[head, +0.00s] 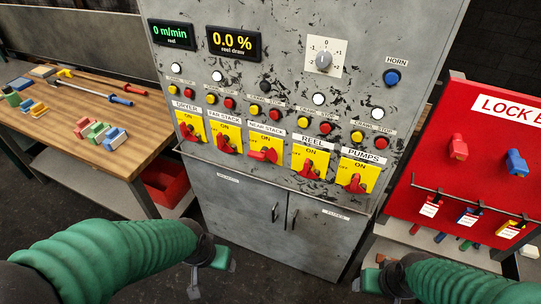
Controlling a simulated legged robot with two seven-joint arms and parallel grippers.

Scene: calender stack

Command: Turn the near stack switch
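The near stack switch (265,150) is the middle of the row of yellow plates with red handles on the grey cabinet in the head view. Its red handle lies nearly sideways, unlike the more upright handles beside it. My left gripper (213,280) is low in front of the cabinet doors, below and left of the switch. Its fingertips are apart with nothing between them. My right gripper (368,272) is low at the cabinet's right edge, also apart at the tips and empty. Neither gripper touches the switch.
The far stack switch (225,139) and reel switch (310,160) flank it closely. Push buttons and lamps sit above. A wooden bench (95,110) with tools is at left. A red lock board (480,180) is at right. The space before the cabinet is clear.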

